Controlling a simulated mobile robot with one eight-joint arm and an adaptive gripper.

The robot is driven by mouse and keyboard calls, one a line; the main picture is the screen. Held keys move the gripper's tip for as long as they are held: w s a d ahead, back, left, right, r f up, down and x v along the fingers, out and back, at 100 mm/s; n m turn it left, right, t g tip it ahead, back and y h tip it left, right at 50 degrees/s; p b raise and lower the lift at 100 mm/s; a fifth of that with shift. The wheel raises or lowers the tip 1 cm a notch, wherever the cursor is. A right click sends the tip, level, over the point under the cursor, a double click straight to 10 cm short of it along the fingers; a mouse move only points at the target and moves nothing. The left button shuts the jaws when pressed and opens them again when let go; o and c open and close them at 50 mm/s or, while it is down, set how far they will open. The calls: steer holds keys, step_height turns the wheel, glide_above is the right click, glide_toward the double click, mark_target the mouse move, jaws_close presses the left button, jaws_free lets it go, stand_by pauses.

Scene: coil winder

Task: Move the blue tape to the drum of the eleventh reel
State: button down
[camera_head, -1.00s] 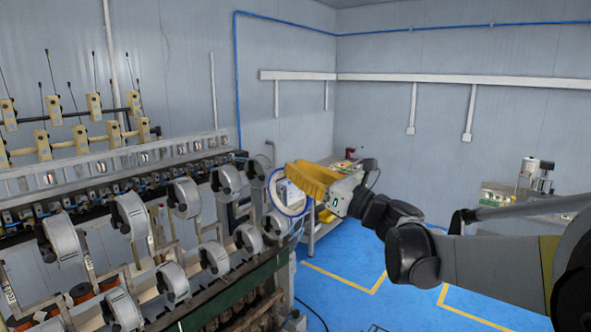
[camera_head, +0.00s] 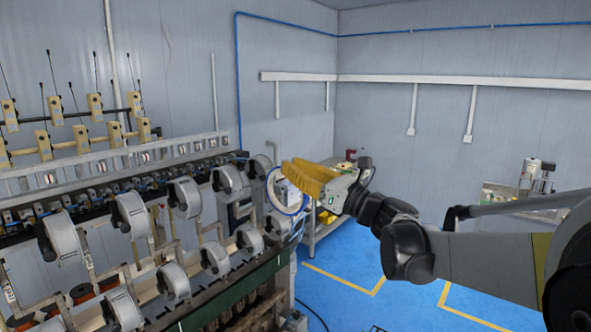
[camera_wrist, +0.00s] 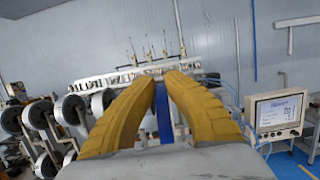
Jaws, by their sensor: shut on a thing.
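My gripper (camera_head: 290,171) has yellow fingers and is shut on the blue tape (camera_head: 291,213), a thin ring seen nearly face-on in the head view. In the wrist view the tape is a blue upright strip (camera_wrist: 164,115) between the fingertips (camera_wrist: 166,80). The ring is held in the air at the right end of the winder's reels. The reels are grey-white drums in an upper row (camera_head: 184,197) and a lower row (camera_head: 214,257). I cannot tell which is the eleventh reel. The tape appears apart from the drums, though its depth is unclear.
The winder frame (camera_head: 225,305) fills the left, with guides and thin rods above the reels. A monitor (camera_wrist: 278,112) stands at the right in the wrist view. A side table (camera_head: 324,232) is behind my gripper. Blue floor (camera_head: 345,265) is open to the right.

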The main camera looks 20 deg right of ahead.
mark_target(261, 160)
steer(key=shift+f+b+x, duration=0.15)
steer(key=shift+f+x, duration=0.1)
steer(key=shift+x, duration=0.9)
steer(key=shift+f+b+x, duration=0.2)
steer(key=shift+f+x, duration=0.1)
steer(key=shift+x, duration=0.85)
steer(key=shift+f+b+x, duration=0.15)
steer(key=shift+f+x, duration=0.1)
steer(key=shift+x, duration=0.9)
steer(key=shift+w+a, duration=0.2)
steer(key=f+x, duration=0.1)
steer(key=x, duration=0.6)
steer(key=shift+w+a+f+b, duration=0.3)
steer(key=shift+w+f+b, duration=0.05)
steer(key=shift+w+b, duration=0.1)
steer(key=shift+d, duration=0.15)
steer(key=shift+w+d, duration=0.8)
steer(key=shift+d, duration=0.25)
steer(key=shift+w+d, duration=0.15)
steer(key=shift+w+d, duration=0.4)
steer(key=shift+d, duration=0.25)
steer(key=shift+w, duration=0.1)
